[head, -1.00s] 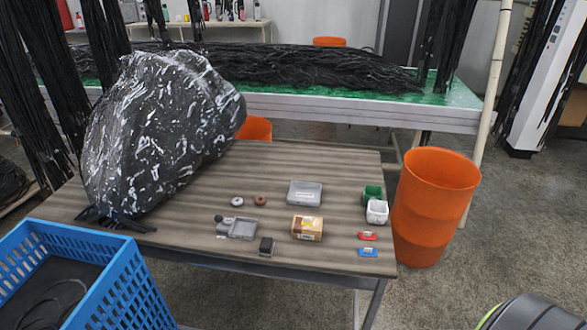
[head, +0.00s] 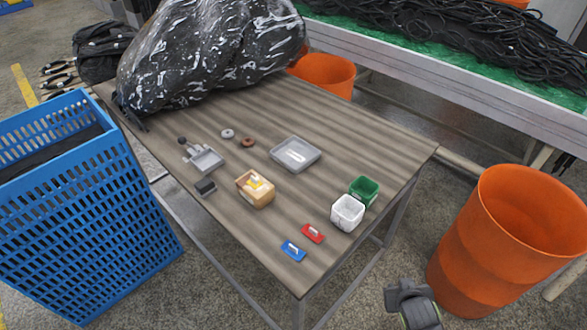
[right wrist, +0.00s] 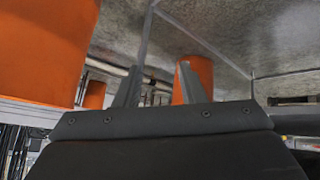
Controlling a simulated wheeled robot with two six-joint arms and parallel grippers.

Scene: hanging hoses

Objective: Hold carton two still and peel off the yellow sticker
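One small tan carton (head: 262,200) sits upright on the wooden table, left of centre in the head view. A yellow patch (head: 256,184), likely the sticker, shows on its top beside a pale area. No number can be read on the carton. My right gripper (head: 404,287) shows at the bottom right, beyond the table edge and well away from the carton. In the right wrist view its two fingers (right wrist: 158,88) stand apart with nothing between them. My left gripper is in neither view.
The table (head: 330,120) also holds a grey tray (head: 295,155), green bin (head: 364,189), white bin (head: 347,214), red piece (head: 313,233) and blue piece (head: 293,251). A black bag (head: 215,50) covers the back. An orange barrel (head: 500,250) and blue crate (head: 90,220) flank it.

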